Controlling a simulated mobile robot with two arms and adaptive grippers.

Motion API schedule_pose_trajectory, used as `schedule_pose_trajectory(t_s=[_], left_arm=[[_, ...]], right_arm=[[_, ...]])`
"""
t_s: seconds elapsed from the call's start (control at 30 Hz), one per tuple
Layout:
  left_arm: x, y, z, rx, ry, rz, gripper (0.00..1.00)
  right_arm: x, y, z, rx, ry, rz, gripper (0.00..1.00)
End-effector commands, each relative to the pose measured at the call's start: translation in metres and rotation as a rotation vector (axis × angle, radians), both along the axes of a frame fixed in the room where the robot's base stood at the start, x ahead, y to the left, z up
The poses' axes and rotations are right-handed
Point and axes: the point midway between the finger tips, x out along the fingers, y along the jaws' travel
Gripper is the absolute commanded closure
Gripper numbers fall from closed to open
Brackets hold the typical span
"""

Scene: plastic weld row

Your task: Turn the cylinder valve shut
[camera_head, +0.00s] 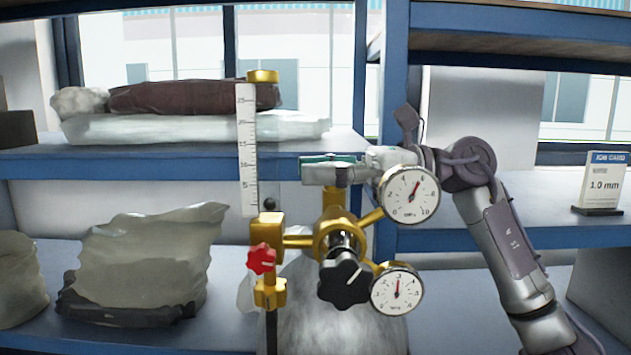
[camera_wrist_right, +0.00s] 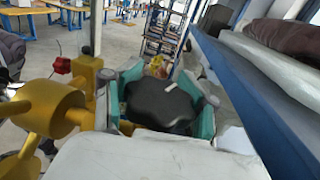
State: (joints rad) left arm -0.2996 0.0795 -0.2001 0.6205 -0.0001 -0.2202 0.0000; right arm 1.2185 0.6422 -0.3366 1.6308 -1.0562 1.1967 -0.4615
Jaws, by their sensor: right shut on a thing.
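The cylinder valve's black lobed handwheel (camera_wrist_right: 162,103) sits between the teal finger pads of my right gripper in the right wrist view. The gripper is shut on it. In the head view my right gripper (camera_head: 328,167) is above the brass regulator (camera_head: 338,232), and its fingers hide the handwheel. Below is the pale grey cylinder (camera_head: 340,320), partly hidden by the regulator. The upper gauge (camera_head: 410,194) needle points up and slightly right. The lower gauge (camera_head: 397,290) needle points almost straight up. My left gripper is not in view.
A black star knob (camera_head: 343,280) and a red knob (camera_head: 262,258) project from the regulator. A scaled flow tube (camera_head: 247,150) stands at its left. Blue-edged shelves (camera_head: 190,164) behind hold wrapped bundles. A job card (camera_head: 605,180) stands at the right.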

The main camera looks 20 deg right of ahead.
Motion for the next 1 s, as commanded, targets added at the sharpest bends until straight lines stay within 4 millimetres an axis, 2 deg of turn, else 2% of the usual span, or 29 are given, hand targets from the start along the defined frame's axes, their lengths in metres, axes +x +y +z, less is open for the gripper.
schedule_pose_trajectory(t_s=[0.1,0.5,0.73,1.0], left_arm=[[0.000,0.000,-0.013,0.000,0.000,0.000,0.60],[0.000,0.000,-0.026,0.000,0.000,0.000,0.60],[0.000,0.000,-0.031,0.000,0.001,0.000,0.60],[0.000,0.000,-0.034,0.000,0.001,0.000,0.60]], right_arm=[[0.001,-0.002,-0.001,0.001,-0.011,-0.102,0.81],[0.007,-0.004,0.001,0.002,-0.012,-0.420,0.81],[0.009,-0.006,0.002,0.004,-0.010,-0.539,0.81],[0.011,-0.007,0.002,0.004,-0.005,-0.600,0.81]])
